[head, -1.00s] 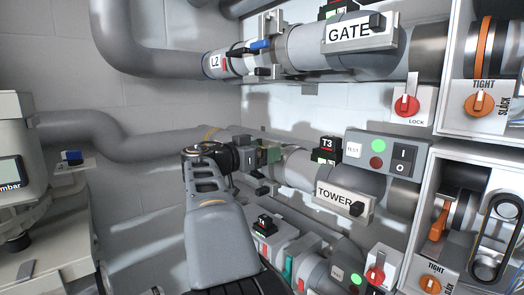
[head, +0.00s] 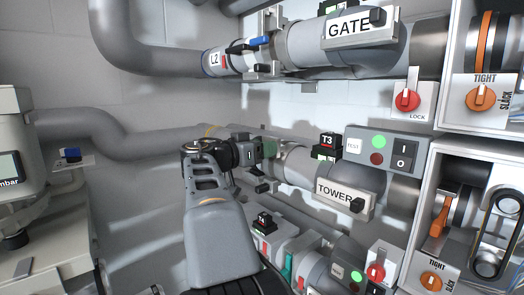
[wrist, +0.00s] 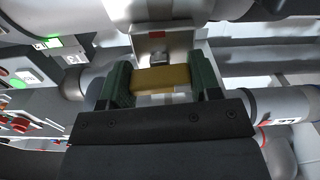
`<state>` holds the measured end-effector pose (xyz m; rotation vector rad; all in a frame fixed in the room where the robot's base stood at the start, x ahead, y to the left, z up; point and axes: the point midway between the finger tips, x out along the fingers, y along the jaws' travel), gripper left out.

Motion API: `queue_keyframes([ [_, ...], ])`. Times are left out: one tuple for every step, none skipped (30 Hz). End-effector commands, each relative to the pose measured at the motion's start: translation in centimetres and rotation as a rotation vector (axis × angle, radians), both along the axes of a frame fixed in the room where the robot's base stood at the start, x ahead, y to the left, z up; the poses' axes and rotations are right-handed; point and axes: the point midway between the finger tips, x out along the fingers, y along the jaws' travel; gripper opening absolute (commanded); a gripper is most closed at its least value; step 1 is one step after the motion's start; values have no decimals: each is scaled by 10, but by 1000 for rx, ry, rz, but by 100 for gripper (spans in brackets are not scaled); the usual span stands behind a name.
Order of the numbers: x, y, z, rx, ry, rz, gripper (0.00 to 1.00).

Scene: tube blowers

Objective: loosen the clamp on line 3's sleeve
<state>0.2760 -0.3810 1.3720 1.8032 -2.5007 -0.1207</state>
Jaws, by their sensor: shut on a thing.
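My gripper (head: 262,151) is at line 3, the TOWER line, left of its sign. In the wrist view its two dark green fingers (wrist: 160,84) stand on either side of the ochre clamp tab (wrist: 162,79) and are shut on it. A metal bracket (wrist: 168,45) with a small bolt is just beyond the tab. Line 3's sleeve (wrist: 275,103) shows partly to the right. In the head view my arm and gripper hide the tab and most of the sleeve.
Another pipe with a black box (head: 263,221) runs below. Switch panels (head: 383,156) stand at right.

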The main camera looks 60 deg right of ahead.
Motion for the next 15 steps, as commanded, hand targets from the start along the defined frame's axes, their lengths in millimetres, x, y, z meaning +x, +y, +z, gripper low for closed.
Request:
queue_keyframes([
  [0,0,-3,10,28,-1,34],
  [0,0,-4,18,50,-1,34],
  [0,0,-4,28,80,-1,34],
  [0,0,-4,36,105,-1,34],
  [0,0,-4,44,131,-1,34],
  [0,0,-4,57,168,-1,34],
  [0,0,-4,66,195,-1,34],
  [0,0,-4,75,222,-1,34],
  [0,0,-4,87,258,-1,34],
  [0,0,-4,97,284,-1,34],
  [0,0,-4,106,312,0,34],
  [0,0,-3,118,349,0,34],
  [0,0,-3,127,375,0,34],
  [0,0,-3,136,403,0,34],
  [0,0,-3,149,438,0,34],
])
